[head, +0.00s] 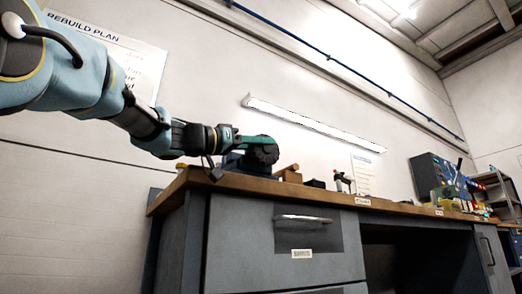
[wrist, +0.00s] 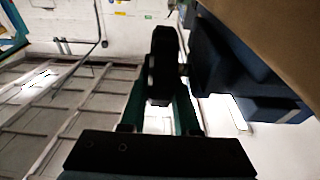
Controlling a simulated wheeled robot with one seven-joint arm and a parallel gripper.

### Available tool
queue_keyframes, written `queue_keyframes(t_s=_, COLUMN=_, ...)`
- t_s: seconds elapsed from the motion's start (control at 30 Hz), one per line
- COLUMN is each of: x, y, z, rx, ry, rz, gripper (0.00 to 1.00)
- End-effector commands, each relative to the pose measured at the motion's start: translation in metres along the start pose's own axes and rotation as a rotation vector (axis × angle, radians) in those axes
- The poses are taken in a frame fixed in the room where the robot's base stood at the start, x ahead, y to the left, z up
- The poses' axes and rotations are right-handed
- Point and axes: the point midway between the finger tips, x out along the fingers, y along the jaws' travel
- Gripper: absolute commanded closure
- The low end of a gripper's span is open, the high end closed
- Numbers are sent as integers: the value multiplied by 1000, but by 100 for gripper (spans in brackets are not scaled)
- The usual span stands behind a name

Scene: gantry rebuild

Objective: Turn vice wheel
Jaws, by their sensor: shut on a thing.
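The vice wheel (head: 264,153) is a dark, thick disc at the left end of the bench, beside the blue vice (head: 234,161). My gripper (head: 257,140) reaches it from the left, with green fingers at the wheel. In the wrist view the black wheel (wrist: 161,66) stands edge-on between the two green fingers of my gripper (wrist: 160,95), which are shut on it. The dark blue vice body (wrist: 235,65) is to the right of the wheel there, joined by a short shaft. The wheel's far side is hidden.
The wooden bench top (head: 330,197) runs to the right above grey drawers (head: 285,240). Wooden blocks (head: 290,173) lie just right of the wheel. A small clamp-like tool (head: 343,181) and a blue cabinet (head: 432,174) stand farther along.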

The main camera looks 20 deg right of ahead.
Motion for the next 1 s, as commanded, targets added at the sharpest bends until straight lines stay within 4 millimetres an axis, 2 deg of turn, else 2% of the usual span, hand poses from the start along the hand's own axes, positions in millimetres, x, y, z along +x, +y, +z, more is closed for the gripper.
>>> queue_keyframes(t_s=0.43, x=0, y=0, z=0, rx=1, ry=7, rz=-1, gripper=100)
queue_keyframes(t_s=0.47, x=0, y=0, z=0, rx=1, ry=7, rz=-1, gripper=67)
queue_keyframes(t_s=0.53, x=0, y=0, z=0, rx=1, ry=7, rz=-1, gripper=59)
queue_keyframes(t_s=0.83, x=-2, y=0, z=0, rx=0, ry=7, rz=-1, gripper=57)
queue_keyframes(t_s=1.0, x=-21, y=0, z=-2, rx=0, ry=8, rz=-2, gripper=57)
